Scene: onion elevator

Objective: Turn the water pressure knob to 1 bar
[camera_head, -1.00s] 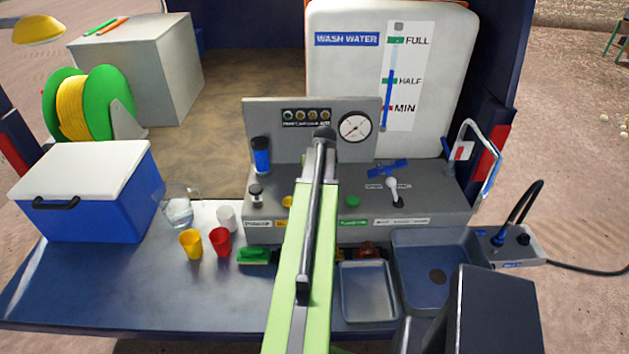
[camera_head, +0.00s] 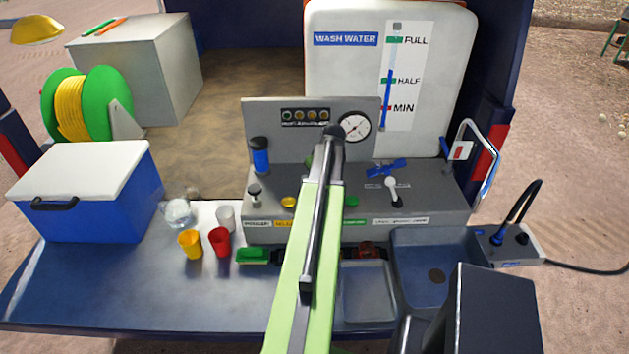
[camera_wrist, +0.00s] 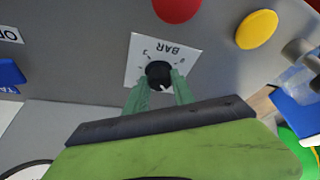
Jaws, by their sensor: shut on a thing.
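The water pressure knob (camera_wrist: 158,72) is small and black with a white mark. It sits on a white plate (camera_wrist: 141,52) marked BAR, which appears upside down in the wrist view. The mark points to the lower right there; the small figures are hard to read. My gripper (camera_wrist: 160,84) has its two green fingers on either side of the knob, shut on it. A round white gauge (camera_head: 355,126) stands on the grey panel (camera_head: 262,115), partly covered by my arm.
A red button (camera_wrist: 177,8) and a yellow button (camera_wrist: 257,29) lie close to the knob. A blue bottle-like part (camera_head: 260,158), a blue valve handle (camera_head: 386,168) and a white-knobbed lever (camera_head: 392,188) stand on the console. Cups and a sink (camera_head: 437,245) are nearer.

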